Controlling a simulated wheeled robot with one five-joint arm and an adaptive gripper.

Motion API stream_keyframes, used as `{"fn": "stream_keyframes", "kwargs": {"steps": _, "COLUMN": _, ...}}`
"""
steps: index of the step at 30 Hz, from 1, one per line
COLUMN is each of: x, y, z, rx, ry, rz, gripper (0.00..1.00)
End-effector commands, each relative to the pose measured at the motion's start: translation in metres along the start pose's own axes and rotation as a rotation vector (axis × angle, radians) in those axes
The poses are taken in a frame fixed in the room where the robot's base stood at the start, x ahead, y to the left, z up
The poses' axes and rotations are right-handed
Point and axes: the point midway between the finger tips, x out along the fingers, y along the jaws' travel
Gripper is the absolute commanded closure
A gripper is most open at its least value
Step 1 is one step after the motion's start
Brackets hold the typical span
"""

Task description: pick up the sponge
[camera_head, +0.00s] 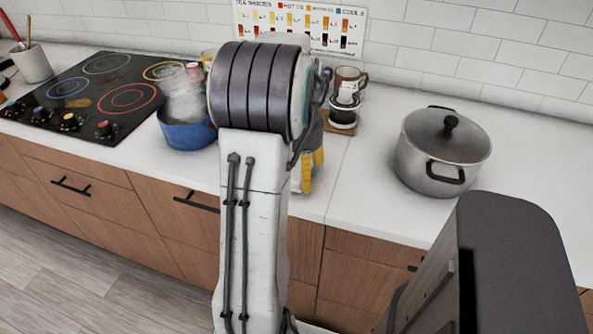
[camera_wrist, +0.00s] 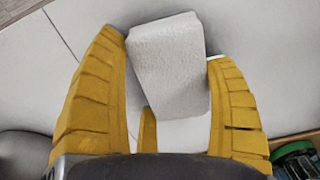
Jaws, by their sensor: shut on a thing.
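The sponge (camera_wrist: 168,75) is a pale grey-white, rough-textured block, seen in the wrist view between the yellow fingers of my gripper (camera_wrist: 166,48). My gripper is shut on it, and the sponge sits slightly tilted, with its far end reaching past the fingertips. In the head view, part of the yellow fingers (camera_head: 308,172) shows just right of my arm, over the white counter's front part. My arm hides the sponge there. I cannot tell whether the sponge touches the counter.
A lidded steel pot (camera_head: 443,155) stands on the white counter (camera_head: 365,192) to the right. A blue pot (camera_head: 188,134), steaming, is left of my arm, beside the black cooktop (camera_head: 85,125). A brown mug (camera_head: 349,82) and a dark-topped jar (camera_head: 343,112) stand behind my gripper.

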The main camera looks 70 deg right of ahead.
Motion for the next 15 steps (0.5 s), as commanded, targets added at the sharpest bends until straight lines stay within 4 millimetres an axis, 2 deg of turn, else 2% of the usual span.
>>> {"fn": "stream_keyframes", "kwargs": {"steps": 10, "x": -0.0007, "y": 0.0000, "z": -0.0001, "rx": 0.000, "ry": 0.000, "rz": 0.000, "gripper": 0.44}}
{"fn": "stream_keyframes", "kwargs": {"steps": 15, "x": -0.0077, "y": 0.0000, "z": -0.0001, "rx": 0.000, "ry": 0.001, "rz": 0.000, "gripper": 0.44}}
